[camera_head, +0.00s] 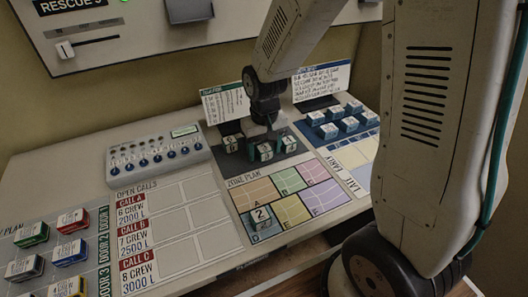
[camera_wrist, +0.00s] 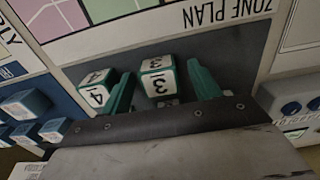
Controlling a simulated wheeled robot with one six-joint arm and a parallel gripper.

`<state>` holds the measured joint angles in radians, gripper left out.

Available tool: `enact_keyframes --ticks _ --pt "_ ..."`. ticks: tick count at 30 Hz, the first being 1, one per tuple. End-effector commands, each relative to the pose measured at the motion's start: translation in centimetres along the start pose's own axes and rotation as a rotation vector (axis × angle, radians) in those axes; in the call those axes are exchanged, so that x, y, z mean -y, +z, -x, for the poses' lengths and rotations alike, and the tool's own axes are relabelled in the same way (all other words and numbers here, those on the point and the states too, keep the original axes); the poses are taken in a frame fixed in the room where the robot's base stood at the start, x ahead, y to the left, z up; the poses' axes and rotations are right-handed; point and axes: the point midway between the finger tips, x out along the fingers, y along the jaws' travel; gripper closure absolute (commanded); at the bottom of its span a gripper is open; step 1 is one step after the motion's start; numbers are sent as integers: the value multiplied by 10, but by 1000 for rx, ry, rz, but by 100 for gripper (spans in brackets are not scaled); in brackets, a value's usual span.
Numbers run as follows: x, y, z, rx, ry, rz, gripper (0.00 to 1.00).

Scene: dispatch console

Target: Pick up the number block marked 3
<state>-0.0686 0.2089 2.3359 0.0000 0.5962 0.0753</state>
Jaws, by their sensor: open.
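The block marked 3 (camera_wrist: 158,82) is white with green edges and sits on a dark tray. In the wrist view it stands between the two green fingers of my open gripper (camera_wrist: 163,92), with a gap to the right finger. The block marked 4 (camera_wrist: 97,90) is close outside the left finger. In the head view my gripper (camera_head: 265,147) is low over the tray (camera_head: 290,160), around the front block, whose mark is too small to read there. Whether the fingers touch the block is unclear.
A block marked 2 (camera_head: 262,217) sits on zone D of the zone plan (camera_head: 290,180). Blue blocks (camera_head: 338,122) stand to the right, a switch panel (camera_head: 157,152) to the left. Two cards stand behind.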

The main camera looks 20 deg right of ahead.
Motion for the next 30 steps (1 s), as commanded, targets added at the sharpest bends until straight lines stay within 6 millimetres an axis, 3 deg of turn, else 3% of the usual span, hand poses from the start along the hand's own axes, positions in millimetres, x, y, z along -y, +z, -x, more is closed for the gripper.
enact_keyframes --ticks 2,3,8,20,30 --pt "0 0 0 0 0 0 38" --pt "0 0 0 0 0 0 44" --pt "0 0 0 0 0 0 86" --pt "0 0 3 0 0 0 86" --pt "0 0 27 -2 0 0 86"
